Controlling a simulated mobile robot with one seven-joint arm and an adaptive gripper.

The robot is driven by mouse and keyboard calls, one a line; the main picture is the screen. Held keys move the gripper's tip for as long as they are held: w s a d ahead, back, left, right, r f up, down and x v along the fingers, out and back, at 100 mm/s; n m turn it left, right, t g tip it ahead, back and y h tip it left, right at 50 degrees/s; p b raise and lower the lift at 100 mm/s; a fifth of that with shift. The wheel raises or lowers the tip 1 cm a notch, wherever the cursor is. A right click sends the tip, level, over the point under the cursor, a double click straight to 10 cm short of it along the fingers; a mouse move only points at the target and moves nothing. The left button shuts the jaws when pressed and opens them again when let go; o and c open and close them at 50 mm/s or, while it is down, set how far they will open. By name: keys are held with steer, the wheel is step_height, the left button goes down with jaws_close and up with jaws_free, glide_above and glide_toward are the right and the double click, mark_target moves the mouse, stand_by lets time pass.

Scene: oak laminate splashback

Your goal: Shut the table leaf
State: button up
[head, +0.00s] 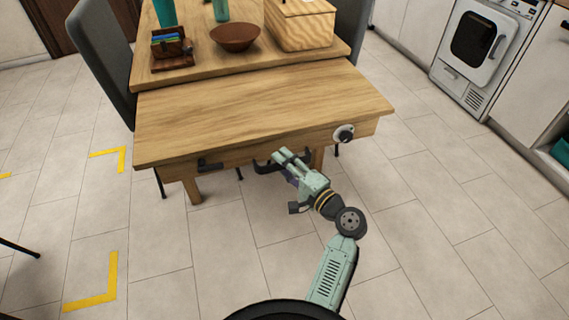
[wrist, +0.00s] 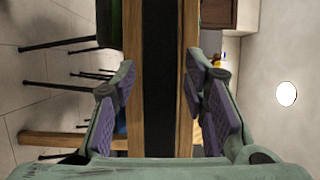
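The table leaf (head: 250,105) is a light wooden panel that extends out from the table's near end, a little below the main tabletop (head: 195,75). A dark handle (head: 264,167) sits at the middle of its front edge. My gripper (head: 287,158) is at this handle, its fingers pointing toward the leaf's front. In the wrist view, my gripper (wrist: 160,70) has its purple pads wide apart, with a black strip (wrist: 160,90), likely the handle, between them and wood on both sides. Gaps show between strip and pads. Contact with the handle cannot be told from the head view.
A round knob (head: 343,134) is on the front at the right, and a small dark fitting (head: 210,166) at the left. A bowl (head: 235,37), a wooden box (head: 300,25) and a card holder (head: 171,50) stand on the tabletop. Grey chairs (head: 100,60) flank the table.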

steer(key=shift+c, duration=0.5)
jaws_close()
stand_by(0.3)
